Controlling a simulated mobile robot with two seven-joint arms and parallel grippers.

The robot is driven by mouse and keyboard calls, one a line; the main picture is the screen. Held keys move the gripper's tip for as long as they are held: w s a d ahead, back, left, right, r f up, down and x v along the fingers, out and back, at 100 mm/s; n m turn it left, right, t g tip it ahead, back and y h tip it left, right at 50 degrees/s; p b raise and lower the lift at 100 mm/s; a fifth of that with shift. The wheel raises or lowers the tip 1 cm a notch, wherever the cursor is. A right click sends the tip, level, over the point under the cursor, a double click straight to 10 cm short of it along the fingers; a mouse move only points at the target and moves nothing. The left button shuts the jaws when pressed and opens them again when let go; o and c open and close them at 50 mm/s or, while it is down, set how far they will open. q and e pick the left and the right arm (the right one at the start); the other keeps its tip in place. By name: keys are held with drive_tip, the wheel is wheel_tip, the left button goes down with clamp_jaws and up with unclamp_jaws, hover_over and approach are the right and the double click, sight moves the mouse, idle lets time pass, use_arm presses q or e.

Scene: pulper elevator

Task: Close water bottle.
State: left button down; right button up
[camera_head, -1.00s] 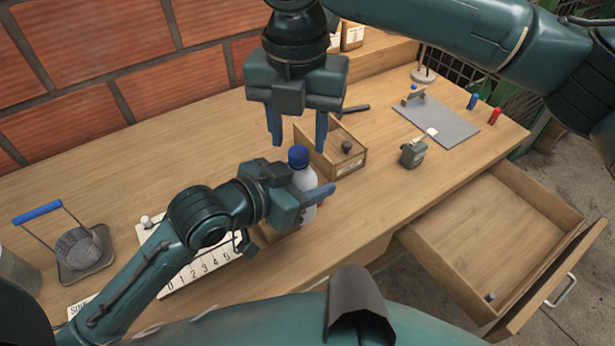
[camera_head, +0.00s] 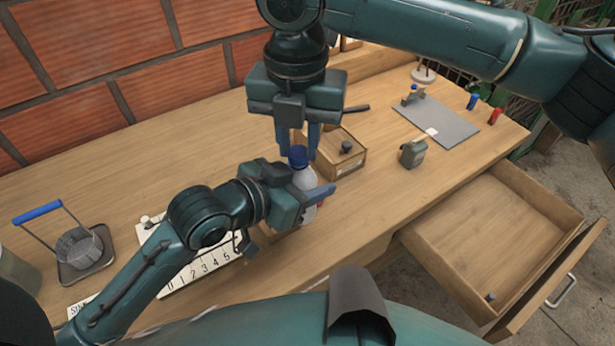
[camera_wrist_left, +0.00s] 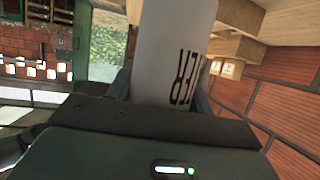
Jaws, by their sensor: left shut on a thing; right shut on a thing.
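The water bottle (camera_head: 306,182) has a white body and a blue cap (camera_head: 298,154) on top. My left gripper (camera_head: 318,195) is shut on the bottle's body from the left and holds it roughly upright over the table. In the left wrist view the white bottle (camera_wrist_left: 170,50) stands between the fingers, with part of its dark lettering showing. My right gripper (camera_head: 299,150) points down from above, shut on the blue cap with a finger on either side. Whether the cap is seated on the bottle's neck cannot be told.
A wooden box (camera_head: 345,160) with a dark knob stands just behind the bottle. A numbered white board (camera_head: 205,268) and a blue-handled basket (camera_head: 78,248) are at left. A small dark container (camera_head: 413,153) and grey mat (camera_head: 437,118) are at right. The drawer (camera_head: 490,235) is open.

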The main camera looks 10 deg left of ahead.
drive_tip(key=m, duration=0.7)
clamp_jaws()
drive_tip(key=m, duration=0.6)
drive_tip(key=o, duration=1)
unclamp_jaws()
drive_tip(key=shift+r, duration=2.25)
drive_tip(key=shift+c, duration=0.5)
